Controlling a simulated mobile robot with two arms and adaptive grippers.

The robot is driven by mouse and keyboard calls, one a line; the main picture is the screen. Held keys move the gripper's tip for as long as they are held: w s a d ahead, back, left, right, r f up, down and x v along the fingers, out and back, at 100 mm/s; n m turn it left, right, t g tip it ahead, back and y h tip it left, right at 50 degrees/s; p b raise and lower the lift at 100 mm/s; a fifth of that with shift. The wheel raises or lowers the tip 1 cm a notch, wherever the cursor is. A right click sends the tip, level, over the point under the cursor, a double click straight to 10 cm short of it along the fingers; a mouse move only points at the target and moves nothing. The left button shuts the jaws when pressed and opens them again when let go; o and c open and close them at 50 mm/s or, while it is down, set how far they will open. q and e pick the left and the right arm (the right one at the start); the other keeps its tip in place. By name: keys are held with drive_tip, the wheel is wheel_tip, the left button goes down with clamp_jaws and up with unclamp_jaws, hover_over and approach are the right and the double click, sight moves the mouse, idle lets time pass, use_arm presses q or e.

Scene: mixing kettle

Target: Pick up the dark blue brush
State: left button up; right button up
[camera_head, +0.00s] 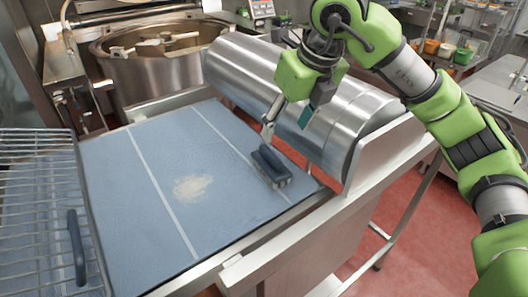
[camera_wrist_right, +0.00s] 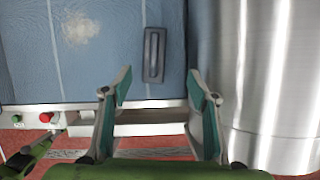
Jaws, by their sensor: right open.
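The dark blue brush (camera_head: 271,165) lies on the blue table surface near its right edge, beside the steel cylinder. It also shows in the right wrist view (camera_wrist_right: 154,55), lengthwise and ahead of the fingers. My right gripper (camera_head: 287,125) is open and empty above the brush; one fingertip appears close to its far end in the head view. In the right wrist view both fingers (camera_wrist_right: 160,92) are spread apart, with the brush beyond their tips. My left gripper is not in the head view; a green arm part at the lower left of the right wrist view is too unclear to read.
The steel cylinder (camera_head: 305,95) stands close along the table's right side. A pale powder patch (camera_head: 193,188) lies on the blue surface (camera_head: 120,180). A wire rack (camera_head: 35,185) and a dark blue handle-like piece (camera_head: 75,247) are at left. A large kettle (camera_head: 160,70) is behind.

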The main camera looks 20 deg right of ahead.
sight(272, 155)
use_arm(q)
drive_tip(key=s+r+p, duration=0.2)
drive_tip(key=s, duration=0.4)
use_arm(e)
drive_tip(key=f, duration=0.5)
drive_tip(key=shift+w+a, duration=0.15)
drive_tip(key=shift+a, duration=0.15)
drive_tip(key=shift+w+a+f, duration=0.1)
drive_tip(key=shift+w+f, duration=0.65)
drive_tip(key=shift+f, duration=0.25)
drive_tip(key=p, duration=0.1)
drive_tip(key=a+f+p, duration=0.1)
drive_tip(key=shift+w+f+p, duration=0.25)
drive_tip(key=shift+p, duration=0.05)
drive_tip(key=p+x, duration=0.1)
drive_tip(key=x, duration=0.2)
drive_tip(key=shift+w, duration=0.15)
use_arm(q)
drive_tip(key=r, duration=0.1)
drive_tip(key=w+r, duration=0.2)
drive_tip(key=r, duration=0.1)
use_arm(e)
drive_tip(key=shift+f, duration=0.2)
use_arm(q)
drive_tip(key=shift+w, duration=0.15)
use_arm(e)
drive_tip(key=c, duration=1.2)
